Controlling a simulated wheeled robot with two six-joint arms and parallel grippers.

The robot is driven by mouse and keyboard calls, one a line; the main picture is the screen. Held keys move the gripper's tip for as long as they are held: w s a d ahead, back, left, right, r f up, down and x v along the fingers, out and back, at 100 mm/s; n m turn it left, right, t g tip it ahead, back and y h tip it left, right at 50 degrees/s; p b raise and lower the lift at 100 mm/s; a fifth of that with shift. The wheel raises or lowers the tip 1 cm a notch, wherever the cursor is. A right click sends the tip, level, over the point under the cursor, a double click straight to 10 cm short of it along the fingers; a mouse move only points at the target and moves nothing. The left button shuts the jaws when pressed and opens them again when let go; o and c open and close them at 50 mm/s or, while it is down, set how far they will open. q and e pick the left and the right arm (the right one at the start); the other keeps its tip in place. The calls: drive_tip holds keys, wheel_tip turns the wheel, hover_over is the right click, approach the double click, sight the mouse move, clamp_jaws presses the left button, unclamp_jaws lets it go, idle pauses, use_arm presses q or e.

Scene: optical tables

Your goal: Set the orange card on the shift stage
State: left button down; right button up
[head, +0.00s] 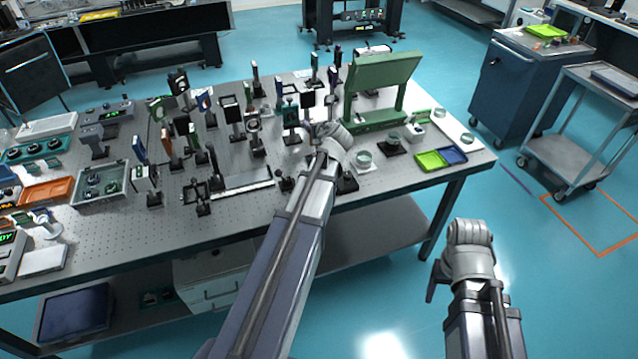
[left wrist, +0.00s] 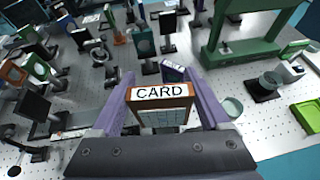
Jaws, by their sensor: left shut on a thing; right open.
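The orange card (left wrist: 162,92) has an orange frame and a white label reading "CARD". It is upright between the purple fingers of my left gripper (left wrist: 160,82) in the left wrist view. My left gripper (head: 327,136) is shut on it over the right-middle part of the optical table. In the head view my wrist hides the card. My right gripper (head: 467,235) is open and away from the table, over the floor in front of its right end; its fingers are mostly hidden. I cannot tell for certain which fixture is the shift stage.
Several posts and mounts crowd the perforated table (head: 105,237). A green frame (head: 385,85) stands right of my left gripper. A long rail (head: 240,188) lies left of my left arm. A green tray (head: 431,160) and small round dishes lie on the right.

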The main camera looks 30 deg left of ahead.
use_arm(q)
wheel_tip(320, 180, down, 8)
drive_tip(key=n+y+b, duration=0.1)
drive_tip(key=b, duration=0.8)
drive_tip(key=shift+s+g+y, duration=0.3)
idle(0.3)
drive_tip(key=shift+f+b, duration=0.15)
drive_tip(key=shift+b, duration=0.15)
unclamp_jaws()
drive_tip(key=shift+s+d+r+p, duration=0.2)
drive_tip(key=shift+d+r+p, duration=0.05)
drive_tip(key=shift+r+p, duration=0.1)
drive_tip(key=p+v, duration=0.4)
drive_tip(key=v, duration=0.7)
drive_tip(key=shift+d, duration=0.25)
